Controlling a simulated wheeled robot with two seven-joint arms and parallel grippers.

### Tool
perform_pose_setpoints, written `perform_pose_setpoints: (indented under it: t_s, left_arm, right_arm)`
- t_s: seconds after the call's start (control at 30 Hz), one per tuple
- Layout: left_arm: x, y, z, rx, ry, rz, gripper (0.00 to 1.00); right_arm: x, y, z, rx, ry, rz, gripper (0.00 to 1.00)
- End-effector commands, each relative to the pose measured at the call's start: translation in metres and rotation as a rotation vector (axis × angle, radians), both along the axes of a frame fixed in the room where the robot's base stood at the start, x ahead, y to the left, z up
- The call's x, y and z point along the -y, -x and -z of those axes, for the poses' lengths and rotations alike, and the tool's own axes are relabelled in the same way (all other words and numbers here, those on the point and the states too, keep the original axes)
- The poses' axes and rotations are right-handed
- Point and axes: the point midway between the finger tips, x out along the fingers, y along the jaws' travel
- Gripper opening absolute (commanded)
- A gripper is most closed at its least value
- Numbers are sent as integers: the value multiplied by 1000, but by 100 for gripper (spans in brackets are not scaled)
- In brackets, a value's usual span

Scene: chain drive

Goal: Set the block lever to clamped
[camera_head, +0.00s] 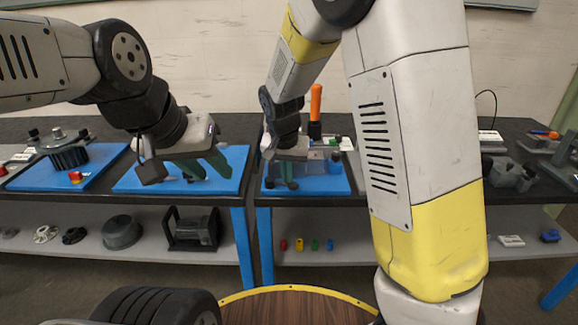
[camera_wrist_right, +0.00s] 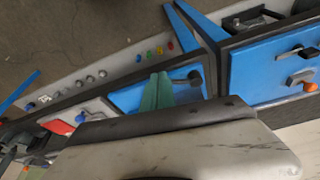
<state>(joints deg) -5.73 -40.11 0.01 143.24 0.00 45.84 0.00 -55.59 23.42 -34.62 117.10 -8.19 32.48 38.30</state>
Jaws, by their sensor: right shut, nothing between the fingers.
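An upright orange handle (camera_head: 316,102) with a dark base stands behind the right blue mat (camera_head: 338,184) in the head view. I cannot tell whether it belongs to the block lever. In the right wrist view a dark lever-like part (camera_wrist_right: 186,79) lies on a blue mat (camera_wrist_right: 128,98), beside my right gripper (camera_wrist_right: 160,88). Its green fingers are shut, with nothing between them. In the head view my right arm hides part of the right mat's fixture. My left gripper (camera_head: 208,168) has its green fingers apart over the middle blue mat (camera_head: 238,158). The lever's setting cannot be read.
A dark ribbed part (camera_head: 68,155) and a red button (camera_head: 75,176) are on the left blue mat. A shelf (camera_head: 350,253) below holds small coloured pieces and dark parts. Grey fixtures (camera_head: 510,172) stand on the bench at right.

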Motion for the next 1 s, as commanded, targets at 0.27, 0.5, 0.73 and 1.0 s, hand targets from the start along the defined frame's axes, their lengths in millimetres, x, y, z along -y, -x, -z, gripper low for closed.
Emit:
perform_pose_setpoints:
  t_s: [0.27, 0.5, 0.73, 1.0]
  left_arm:
    - [0, 0, 0, 0, 0, 0, 36]
    - [0, 0, 0, 0, 0, 0, 36]
    - [0, 0, 0, 0, 0, 0, 36]
    - [0, 0, 0, 0, 0, 0, 36]
  right_arm:
    - [5, -17, 59, -5, 4, 3, 0]
    - [8, -46, 79, 1, -1, 3, 0]
    - [10, -60, 81, 0, 1, 1, 0]
    - [10, -61, 81, 0, 0, 0, 0]
